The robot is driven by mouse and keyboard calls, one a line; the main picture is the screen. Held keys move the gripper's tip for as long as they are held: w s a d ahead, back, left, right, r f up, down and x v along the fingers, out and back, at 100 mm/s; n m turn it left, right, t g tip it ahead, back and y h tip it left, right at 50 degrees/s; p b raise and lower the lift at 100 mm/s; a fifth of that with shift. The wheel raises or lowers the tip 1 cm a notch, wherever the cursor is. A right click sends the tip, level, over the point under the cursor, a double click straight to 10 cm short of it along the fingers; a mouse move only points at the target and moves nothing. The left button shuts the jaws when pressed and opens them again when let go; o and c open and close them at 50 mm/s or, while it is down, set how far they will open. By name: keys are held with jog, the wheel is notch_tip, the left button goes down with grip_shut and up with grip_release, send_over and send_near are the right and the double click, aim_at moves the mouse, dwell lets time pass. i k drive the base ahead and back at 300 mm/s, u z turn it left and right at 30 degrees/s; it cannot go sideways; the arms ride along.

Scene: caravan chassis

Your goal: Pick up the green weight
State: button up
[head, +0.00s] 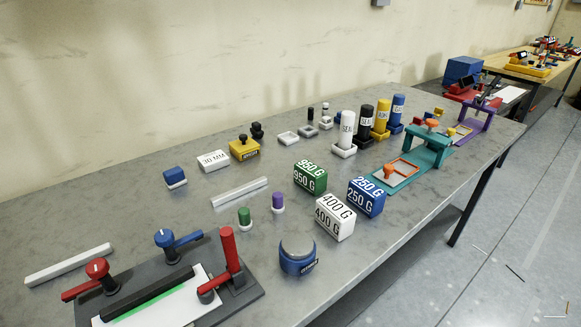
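The green weight (310,178) is a block marked "950 G" on its top and side. It stands upright on the grey table (150,213), near the middle of the head view. The blue weight (366,196), marked "250 G", stands to its right and a little nearer. The white weight (335,217), marked "400 G", stands in front of it, between the two in the picture. The green weight looks unobstructed from this side. My gripper does not show in the head view.
A small purple cylinder (278,202) and a green cylinder (244,217) stand to the left. Upright labelled cylinders (346,132) stand behind, and a teal fixture (430,145) stands right. A lever fixture (240,287) fills the front left.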

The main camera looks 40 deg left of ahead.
aim_at(312, 178)
jog(key=u, duration=0.6)
jog(key=i, duration=0.65)
jog(key=u, duration=1.15)
jog(key=i, duration=0.35)
jog(key=u, duration=0.35)
